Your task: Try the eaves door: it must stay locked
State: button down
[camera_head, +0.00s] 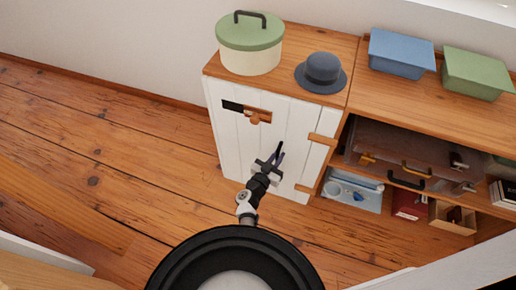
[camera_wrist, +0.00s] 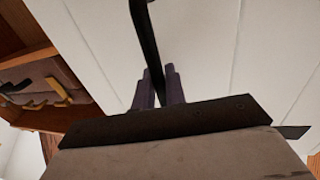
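The eaves door (camera_head: 292,128) is a white plank door on the front of a low wooden cabinet. It appears closed, with wooden hinge straps on its right. Near its upper left are a dark plate and an orange-brown wooden latch piece with a knob (camera_head: 254,118). My gripper (camera_head: 272,162) is in front of the door, below and right of the knob. In the wrist view, the fingers of my gripper (camera_wrist: 160,88) are close together around a thin dark bar (camera_wrist: 148,35), which looks like a handle. Its ends are partly hidden. The door (camera_wrist: 235,50) fills the background there.
On the cabinet top stand a green-lidded cream pot (camera_head: 250,50) and a dark blue hat (camera_head: 321,72). Blue (camera_head: 401,55) and green (camera_head: 475,75) bins sit farther right. Open shelves at right hold cases, a tray (camera_head: 352,192) and books. Wooden floor (camera_head: 110,145) lies open at left.

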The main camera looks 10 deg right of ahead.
jog(key=shift+s+a, duration=0.2)
dwell(1.1)
jog(key=shift+w+d, duration=0.3)
dwell(0.5)
jog(key=c, duration=1.5)
grip_release()
jog(key=shift+c, duration=0.2)
jog(key=shift+p, duration=0.3)
